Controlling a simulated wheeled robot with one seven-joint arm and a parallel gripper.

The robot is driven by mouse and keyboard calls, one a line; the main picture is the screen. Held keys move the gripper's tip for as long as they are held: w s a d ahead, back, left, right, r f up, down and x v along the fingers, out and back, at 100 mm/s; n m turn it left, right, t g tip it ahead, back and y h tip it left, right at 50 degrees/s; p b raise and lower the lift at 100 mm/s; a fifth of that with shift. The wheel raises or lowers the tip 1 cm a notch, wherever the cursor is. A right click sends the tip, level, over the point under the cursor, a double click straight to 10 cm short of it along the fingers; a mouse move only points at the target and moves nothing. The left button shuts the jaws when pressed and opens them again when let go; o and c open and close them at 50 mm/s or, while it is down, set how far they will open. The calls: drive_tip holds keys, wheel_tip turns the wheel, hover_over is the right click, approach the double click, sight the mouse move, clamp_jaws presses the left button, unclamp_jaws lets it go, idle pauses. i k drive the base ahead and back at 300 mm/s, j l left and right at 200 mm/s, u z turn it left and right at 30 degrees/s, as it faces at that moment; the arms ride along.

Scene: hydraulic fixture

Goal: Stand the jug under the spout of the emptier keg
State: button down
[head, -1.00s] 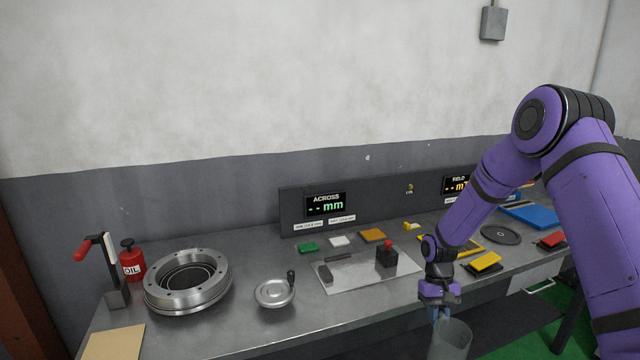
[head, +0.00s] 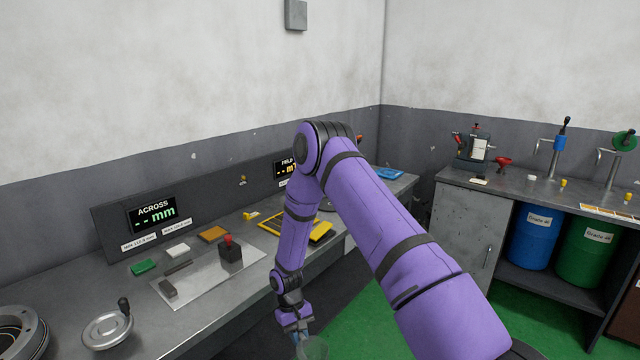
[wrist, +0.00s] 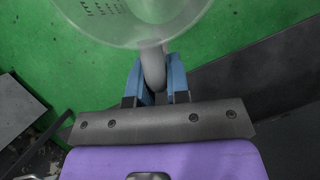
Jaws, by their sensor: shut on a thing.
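My gripper (wrist: 158,85) is shut on the handle of a clear jug (wrist: 185,32) in the wrist view. The jug also shows at the bottom edge of the head view (head: 313,348), cut off by the frame, in front of the bench. Two kegs stand under the right-hand counter: a blue keg (head: 533,240) and a green keg (head: 588,250), each with a "Grade" label. The kegs' fill levels cannot be seen.
The grey bench (head: 200,318) at left holds a handwheel (head: 107,330), a metal plate (head: 205,283) and small coloured blocks. The counter (head: 475,188) at right carries a small machine (head: 478,147) and a red funnel-like item (head: 502,163). Green floor (head: 360,325) lies open between.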

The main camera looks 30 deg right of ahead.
sight(586, 196)
drive_tip(key=l, duration=2.2)
drive_tip(key=i+l, duration=0.1)
drive_tip(key=l, duration=2.1)
drive_tip(key=k+l, duration=0.15)
drive_tip(key=l, duration=0.2)
drive_tip(key=k+l, duration=0.2)
drive_tip(key=l, duration=0.2)
drive_tip(key=k+l, duration=0.15)
drive_tip(key=l, duration=0.2)
drive_tip(key=k+l, duration=0.2)
drive_tip(key=l, duration=0.15)
drive_tip(key=k+l, duration=0.15)
drive_tip(key=l, duration=0.2)
drive_tip(key=k+l, duration=0.15)
drive_tip(key=l, duration=0.25)
